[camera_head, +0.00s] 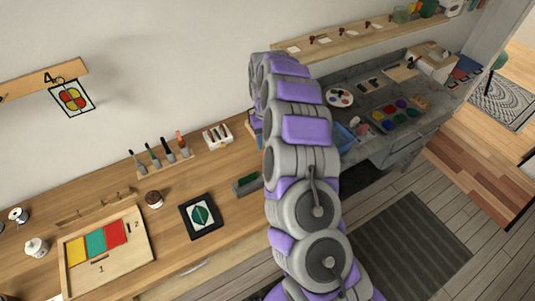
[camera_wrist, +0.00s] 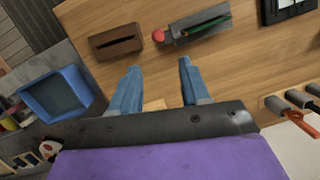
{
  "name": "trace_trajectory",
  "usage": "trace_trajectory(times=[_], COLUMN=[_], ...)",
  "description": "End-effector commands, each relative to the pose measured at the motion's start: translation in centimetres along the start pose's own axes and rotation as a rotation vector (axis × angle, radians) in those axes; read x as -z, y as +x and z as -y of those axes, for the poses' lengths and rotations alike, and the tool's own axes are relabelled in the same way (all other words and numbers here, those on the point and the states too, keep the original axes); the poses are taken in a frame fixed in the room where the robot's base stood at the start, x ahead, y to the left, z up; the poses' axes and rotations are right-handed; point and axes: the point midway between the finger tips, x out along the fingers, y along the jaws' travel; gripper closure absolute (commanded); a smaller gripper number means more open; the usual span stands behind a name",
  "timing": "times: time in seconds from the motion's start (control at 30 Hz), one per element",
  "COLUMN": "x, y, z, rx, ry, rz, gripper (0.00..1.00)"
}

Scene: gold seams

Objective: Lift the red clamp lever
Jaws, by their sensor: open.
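The clamp lever shows in the wrist view as a short part with a round red knob (camera_wrist: 158,35). It sits at the left end of a grey clamp block (camera_wrist: 200,28) that has a green strip along it. My gripper (camera_wrist: 160,80) is open and empty, with two blue fingers pointing toward the clamp. The red knob lies beyond the fingertips, apart from them, roughly in line with the gap. In the head view the grey and green clamp block (camera_head: 247,184) is on the wooden bench beside my arm, which hides my gripper; the red knob cannot be made out there.
A brown slotted block (camera_wrist: 117,43) lies left of the clamp. A blue bin (camera_wrist: 57,94) stands farther left. A black-framed tile (camera_head: 201,215) and a tray of coloured panels (camera_head: 106,251) lie on the bench. Upright tools (camera_head: 160,152) stand in a rack at the wall.

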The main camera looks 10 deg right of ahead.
Motion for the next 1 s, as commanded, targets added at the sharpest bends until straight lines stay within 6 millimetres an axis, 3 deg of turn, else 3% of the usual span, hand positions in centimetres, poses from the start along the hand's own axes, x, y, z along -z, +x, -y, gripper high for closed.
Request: trace_trajectory(times=[0.2, 0.4, 1.0], x=[0.1, 0.0, 0.0], y=[-4.3, -6.3, -6.8], z=[0.1, 0.1, 0.1], rx=[0.0, 0.0, 0.001], ry=[-0.001, -0.002, -0.002], rz=[-0.003, 0.003, 0.002], gripper=[0.54, 0.54, 0.54])
